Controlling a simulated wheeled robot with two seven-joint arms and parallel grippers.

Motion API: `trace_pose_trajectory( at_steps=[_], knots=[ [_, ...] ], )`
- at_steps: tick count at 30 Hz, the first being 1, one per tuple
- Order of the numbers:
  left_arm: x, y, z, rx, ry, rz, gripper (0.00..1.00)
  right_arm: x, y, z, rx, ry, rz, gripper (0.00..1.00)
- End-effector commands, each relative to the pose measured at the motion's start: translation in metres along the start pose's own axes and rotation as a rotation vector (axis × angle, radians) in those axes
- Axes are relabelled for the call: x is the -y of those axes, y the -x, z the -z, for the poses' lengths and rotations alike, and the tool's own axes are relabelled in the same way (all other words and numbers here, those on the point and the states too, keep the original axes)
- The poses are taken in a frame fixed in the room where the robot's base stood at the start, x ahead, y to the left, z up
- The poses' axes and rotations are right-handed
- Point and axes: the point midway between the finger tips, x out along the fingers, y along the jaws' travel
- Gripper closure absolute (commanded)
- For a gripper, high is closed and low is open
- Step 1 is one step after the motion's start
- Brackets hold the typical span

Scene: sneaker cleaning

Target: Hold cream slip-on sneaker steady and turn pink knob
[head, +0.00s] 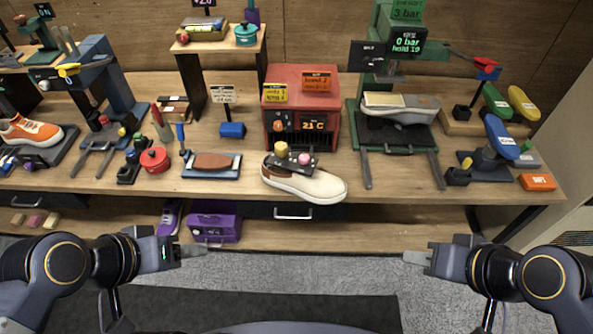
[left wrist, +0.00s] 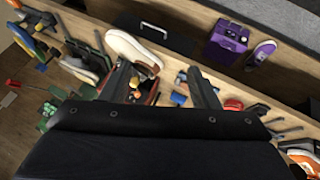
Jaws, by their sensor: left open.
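The cream slip-on sneaker (head: 318,187) lies at the front edge of the workbench, toe to the right, with a brown heel. It also shows in the left wrist view (left wrist: 128,47). A dark panel carrying a pink knob (head: 304,159) and a pale yellow knob (head: 281,149) sits at its opening. My left gripper (head: 197,250) is in front of the bench, lower left of the sneaker, apart from it; the left wrist view shows its fingers spread and empty. My right gripper (head: 415,258) is lower right of the sneaker, apart from it, its finger gap unclear.
A red heater box (head: 301,105) stands just behind the sneaker. A green press (head: 400,115) with a grey shoe stands to the right, a brown brush on a tray (head: 212,163) to the left. A purple box (head: 214,228) is on the lower shelf. Bench front near both grippers is clear.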

Motion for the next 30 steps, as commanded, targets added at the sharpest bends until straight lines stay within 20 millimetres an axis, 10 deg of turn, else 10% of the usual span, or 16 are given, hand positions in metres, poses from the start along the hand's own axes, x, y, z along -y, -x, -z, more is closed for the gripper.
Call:
trace_pose_trajectory(
  at_steps=[16, 30],
  knots=[
    [0.000, -0.004, 0.010, -0.011, -0.014, 0.002, 0.41, 0.000, 0.000, 0.000, 0.000, 0.000, 0.000, 0.67],
    [-0.012, -0.102, 0.143, -0.238, -0.243, 0.020, 0.41, -0.001, -0.002, -0.001, 0.000, 0.000, 0.000, 0.67]
  ],
)
